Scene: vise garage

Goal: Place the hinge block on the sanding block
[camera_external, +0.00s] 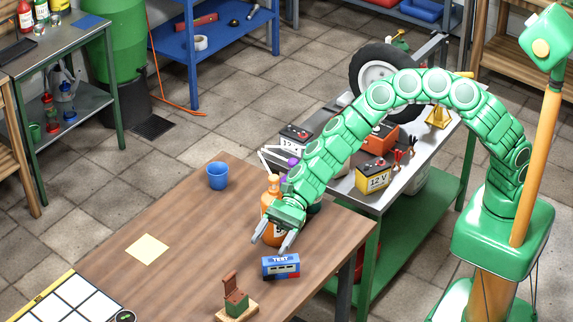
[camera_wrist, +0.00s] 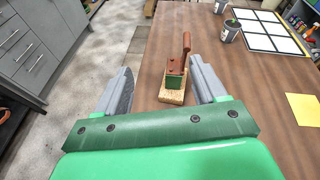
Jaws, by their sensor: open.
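The hinge block, a green body with a reddish-brown hinged top (camera_external: 236,299), stands near the front edge of the brown table. One brown leaf sticks upright. It rests on a pale tan block (camera_external: 248,310), which looks like the sanding block. In the wrist view the hinge block (camera_wrist: 174,80) sits upright on the tan block (camera_wrist: 172,98), ahead of my fingers and between them in the picture. My gripper (camera_external: 272,244) is open and empty above the table, apart from both. Its two fingers also show in the wrist view (camera_wrist: 162,80).
A blue TEST box (camera_external: 281,266) lies on the brown table (camera_external: 190,245) near my gripper. An orange bottle (camera_external: 268,222) stands close behind my fingers. A blue cup (camera_external: 217,176), yellow note (camera_external: 147,249) and white-gridded board (camera_external: 75,305) are farther left. The table's middle is clear.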

